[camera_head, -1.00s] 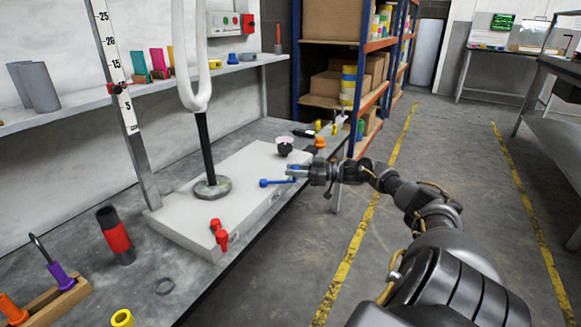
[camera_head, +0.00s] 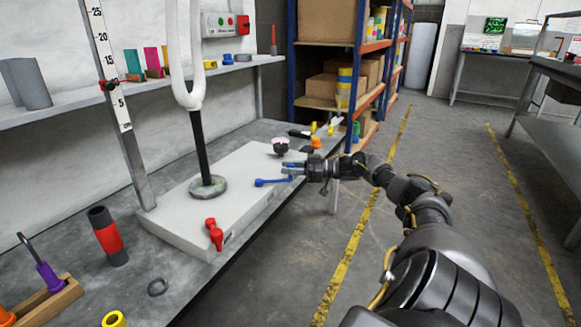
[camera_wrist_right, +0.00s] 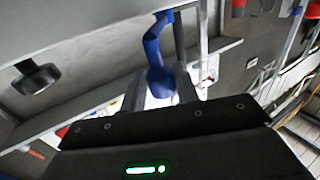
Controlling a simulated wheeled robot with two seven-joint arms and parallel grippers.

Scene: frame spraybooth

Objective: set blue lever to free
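The blue lever (camera_head: 271,182) is on the front side of the pale box (camera_head: 235,165), its handle pointing right toward my right gripper. My right gripper (camera_head: 291,169) is at the handle's outer end, with its two fingers apart. In the right wrist view, the blue lever (camera_wrist_right: 154,48) runs away from the camera, and its rounded end lies between the two grey fingers; I cannot tell whether they touch it. Any lettering for the lever's positions is not readable. My left gripper is not in view.
A red lever (camera_head: 214,234) is on the same box's near end. A black knob (camera_head: 280,146) and an orange part (camera_head: 316,142) are behind the gripper. Open floor lies right of the bench.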

